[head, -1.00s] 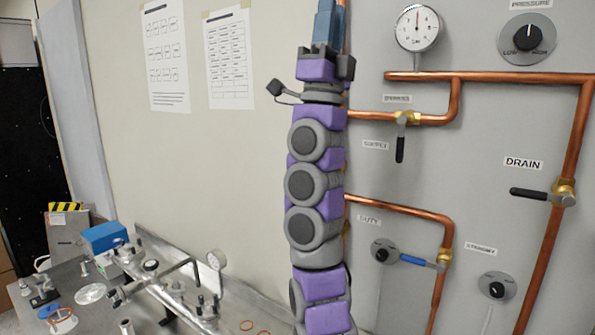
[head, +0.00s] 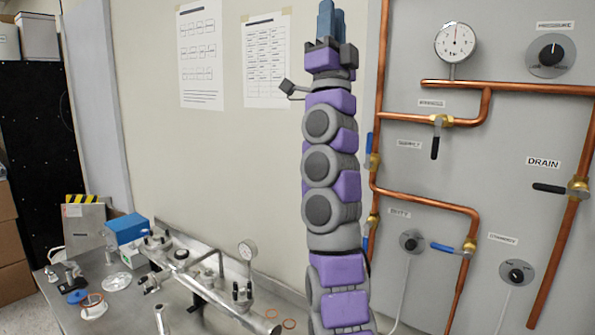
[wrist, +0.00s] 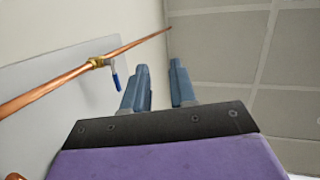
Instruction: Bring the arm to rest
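My arm stands nearly straight up in the middle of the head view, with purple and grey links. My gripper (head: 331,20) is at its top, pointing up, close to the head view's upper edge. In the wrist view, the gripper's blue-grey fingers (wrist: 161,80) stand apart with a clear gap between them and nothing in it. The gripper is open and empty. The fingers show against the wall and ceiling and appear to touch nothing.
The pipe panel (head: 400,140) on the right carries copper pipes, a gauge (head: 456,42), dials and a drain valve (head: 578,188). A metal table (head: 95,318) at lower left holds a pipe assembly (head: 205,285), a blue box (head: 127,229) and small parts. Papers hang on the wall.

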